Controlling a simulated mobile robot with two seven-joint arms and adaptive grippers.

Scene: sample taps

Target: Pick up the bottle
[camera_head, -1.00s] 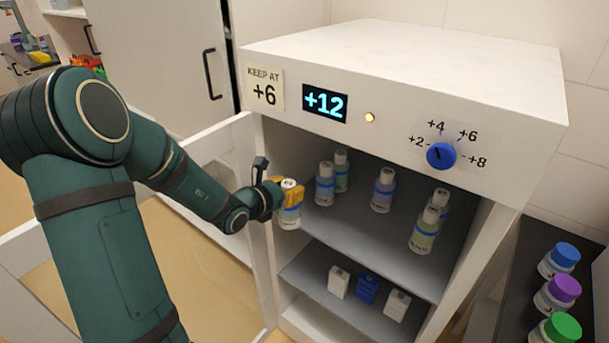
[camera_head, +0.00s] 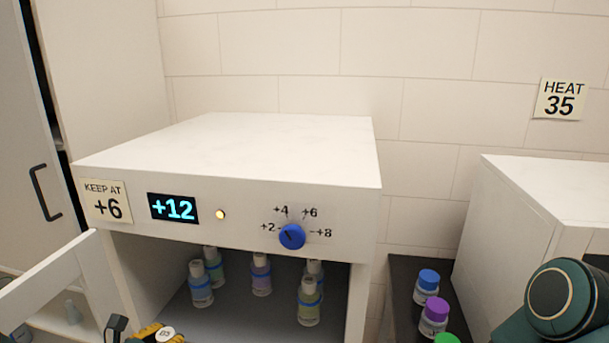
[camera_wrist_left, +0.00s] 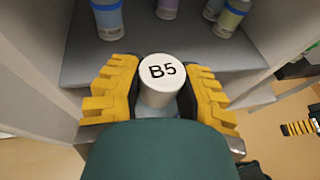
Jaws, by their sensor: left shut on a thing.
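A bottle with a white cap marked B5 (camera_wrist_left: 162,82) stands between the yellow ribbed fingers of my left gripper (camera_wrist_left: 163,92) in the left wrist view. The gripper is shut on it; the fingers and my wrist hide most of its body. In the head view the bottle's cap (camera_head: 166,332) and my left gripper (camera_head: 152,335) show only at the bottom edge, in front of the open cabinet. In the wrist view, part of what looks like my right gripper (camera_wrist_left: 300,128) shows at the right edge; its opening is unclear.
The open white cabinet (camera_head: 240,150) holds several bottles (camera_head: 261,275) on its upper shelf. Its display (camera_head: 173,207) reads +12, beside a KEEP AT +6 sign (camera_head: 106,202) and a blue dial (camera_head: 291,236). Coloured-lid jars (camera_head: 434,312) stand right. The open door (camera_head: 50,275) is left.

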